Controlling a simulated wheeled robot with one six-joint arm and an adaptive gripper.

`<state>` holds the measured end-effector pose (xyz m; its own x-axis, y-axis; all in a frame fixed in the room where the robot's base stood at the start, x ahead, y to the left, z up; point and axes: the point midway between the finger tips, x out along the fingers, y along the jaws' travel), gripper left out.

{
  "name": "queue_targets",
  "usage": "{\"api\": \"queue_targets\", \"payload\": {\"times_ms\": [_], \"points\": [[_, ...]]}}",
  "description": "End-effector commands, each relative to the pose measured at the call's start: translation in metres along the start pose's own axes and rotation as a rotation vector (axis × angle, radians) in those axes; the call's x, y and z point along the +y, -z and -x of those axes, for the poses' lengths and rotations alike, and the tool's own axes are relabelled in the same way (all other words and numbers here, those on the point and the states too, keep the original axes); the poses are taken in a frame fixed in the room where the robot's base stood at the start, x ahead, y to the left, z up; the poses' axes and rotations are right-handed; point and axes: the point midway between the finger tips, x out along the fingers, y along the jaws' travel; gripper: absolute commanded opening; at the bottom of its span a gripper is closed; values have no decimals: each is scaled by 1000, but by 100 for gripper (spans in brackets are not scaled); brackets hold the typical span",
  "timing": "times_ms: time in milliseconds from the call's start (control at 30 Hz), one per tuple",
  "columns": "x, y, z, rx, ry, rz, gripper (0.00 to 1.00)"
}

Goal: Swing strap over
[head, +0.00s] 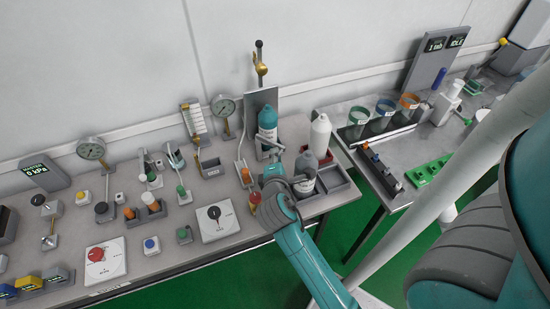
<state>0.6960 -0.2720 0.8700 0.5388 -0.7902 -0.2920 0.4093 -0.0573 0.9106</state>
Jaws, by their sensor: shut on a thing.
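My gripper (272,156) is at the bottle's lower front and is shut on what looks like the strap's end. The fingertips are small and partly hidden, so their exact contact is unclear.
A gauge (224,107), levers and a dial plate (215,220) crowd the left. A second bench (400,152) holds several cups.

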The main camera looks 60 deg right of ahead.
Motion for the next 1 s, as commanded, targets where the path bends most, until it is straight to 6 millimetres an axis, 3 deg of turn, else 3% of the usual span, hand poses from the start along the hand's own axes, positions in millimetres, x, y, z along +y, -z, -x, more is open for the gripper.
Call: {"api": "queue_targets", "payload": {"times_ms": [233, 267, 333, 367, 733, 1000], "points": [[0, 1, 0, 1, 1, 0, 0], [0, 1, 0, 1, 1, 0, 28], [0, 1, 0, 0, 1, 0, 46], [0, 1, 0, 0, 1, 0, 48], [-1, 1, 5, 1, 1, 1, 48], [-1, 2, 46, 5, 1, 4, 48]]}}
